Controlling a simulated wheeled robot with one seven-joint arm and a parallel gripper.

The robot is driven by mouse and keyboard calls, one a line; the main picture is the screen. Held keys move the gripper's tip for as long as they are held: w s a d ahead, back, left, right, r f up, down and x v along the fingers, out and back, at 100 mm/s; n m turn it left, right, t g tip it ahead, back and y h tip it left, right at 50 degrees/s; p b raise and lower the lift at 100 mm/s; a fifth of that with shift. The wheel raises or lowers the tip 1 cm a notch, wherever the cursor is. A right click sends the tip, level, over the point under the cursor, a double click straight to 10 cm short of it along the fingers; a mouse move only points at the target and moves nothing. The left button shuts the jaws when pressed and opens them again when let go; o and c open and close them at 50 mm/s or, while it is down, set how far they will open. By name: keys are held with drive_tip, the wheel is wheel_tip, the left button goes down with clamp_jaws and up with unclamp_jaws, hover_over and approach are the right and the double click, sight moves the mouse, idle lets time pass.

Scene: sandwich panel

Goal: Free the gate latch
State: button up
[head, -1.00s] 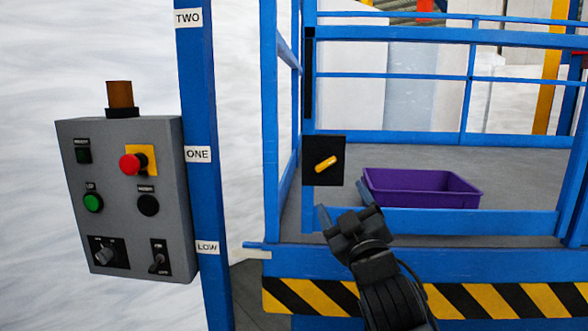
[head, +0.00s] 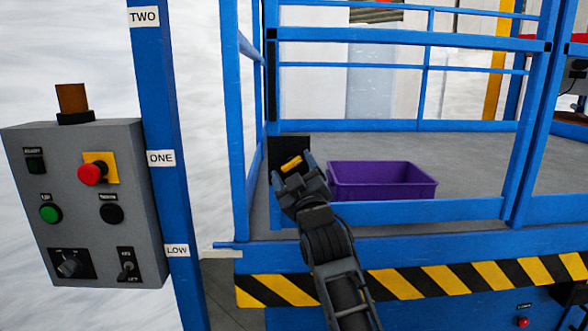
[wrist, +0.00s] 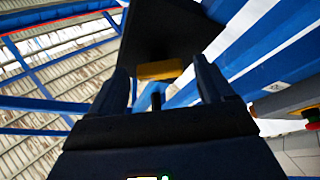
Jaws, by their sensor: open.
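The gate latch is a yellow handle (head: 290,163) on a black plate (head: 285,143), mounted at the left post of the blue gate (head: 400,36). The handle sits at a slant in the head view. My gripper (head: 292,170) is open in front of it, with its fingertips on either side of the handle in the picture. In the wrist view the yellow handle (wrist: 160,70) shows between the two open fingers, just beyond them. Whether a finger touches it cannot be told. The lower part of the plate is hidden behind my gripper in the head view.
A purple crate (head: 382,184) stands on the platform behind the gate's lower rail. A grey control box (head: 85,205) with a red button hangs on a blue post (head: 165,110) at left. A striped edge (head: 440,281) runs below the platform.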

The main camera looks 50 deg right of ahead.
drive_tip(key=shift+c, duration=0.5)
drive_tip(key=c, duration=0.9)
drive_tip(key=shift+f, duration=0.1)
drive_tip(key=shift+c, duration=0.2)
drive_tip(key=m+b, duration=0.1)
drive_tip(key=b, duration=0.2)
drive_tip(key=shift+f+h, duration=0.3)
drive_tip(key=shift+h, duration=0.1)
drive_tip(key=shift+a+f+m+b, duration=0.1)
drive_tip(key=shift+m+b, duration=0.3)
drive_tip(key=shift+b, duration=0.6)
drive_tip(key=m+h+b, duration=0.1)
drive_tip(key=m+b, duration=0.1)
drive_tip(key=b, duration=0.2)
drive_tip(key=shift+w+g+b, duration=0.1)
drive_tip(key=shift+g+b, duration=0.2)
drive_tip(key=shift+b, duration=0.05)
drive_tip(key=m+h+b, duration=0.1)
drive_tip(key=m+b, duration=0.1)
drive_tip(key=b, duration=0.2)
drive_tip(key=m+g+h+b, duration=0.1)
drive_tip(key=m+b, duration=0.2)
drive_tip(key=b, duration=0.1)
drive_tip(key=shift+a+r+g, duration=0.1)
drive_tip(key=shift+r+g, duration=0.1)
drive_tip(key=shift+g, duration=0.1)
drive_tip(key=shift+w+r+m+h+b, duration=0.15)
drive_tip(key=shift+m+h+b, duration=0.15)
drive_tip(key=shift+m+b, duration=0.15)
